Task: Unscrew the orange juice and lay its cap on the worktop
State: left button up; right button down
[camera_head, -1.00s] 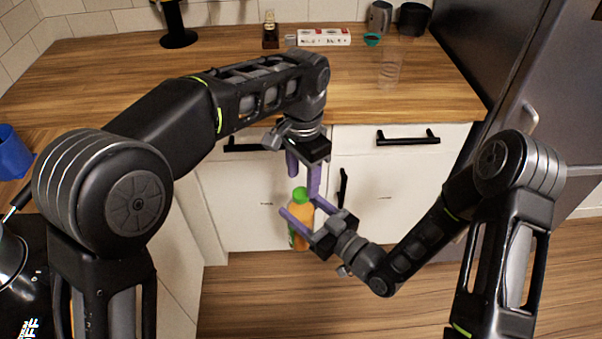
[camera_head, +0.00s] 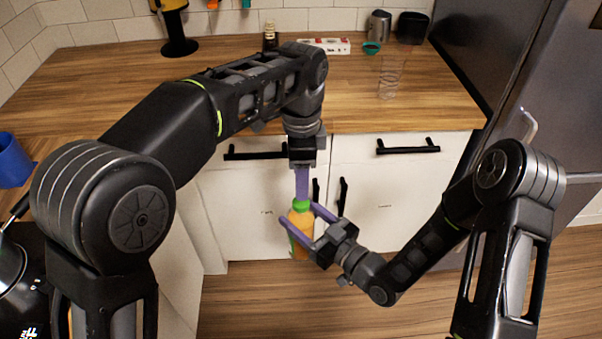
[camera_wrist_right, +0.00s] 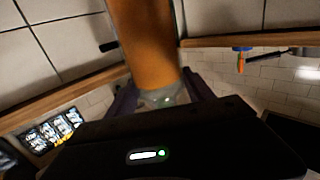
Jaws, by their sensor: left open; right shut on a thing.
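The orange juice bottle (camera_head: 301,219) is upright in front of the white cabinet, held in the air, with its green cap (camera_head: 301,205) on top. My right gripper (camera_head: 297,214) is shut on the bottle's body, one finger on each side. In the right wrist view the orange bottle (camera_wrist_right: 150,45) runs up between the purple fingers. My left gripper (camera_head: 302,198) points straight down from above and is open. Its fingers line up one behind the other, with tips at the cap; whether they straddle it I cannot tell. The wooden worktop (camera_head: 140,85) lies behind.
A clear glass (camera_head: 389,82) stands on the right of the worktop. A teal bowl (camera_head: 371,48), a small box (camera_head: 332,46), a dark bottle (camera_head: 270,37) and dark containers stand at the back. A blue container (camera_head: 12,160) is at the far left. The worktop's left middle is free.

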pick_arm(q)
notch_tip(320, 180, down, 8)
jog(key=shift+r, duration=0.2)
dwell(0.3)
grip_shut()
dwell(0.4)
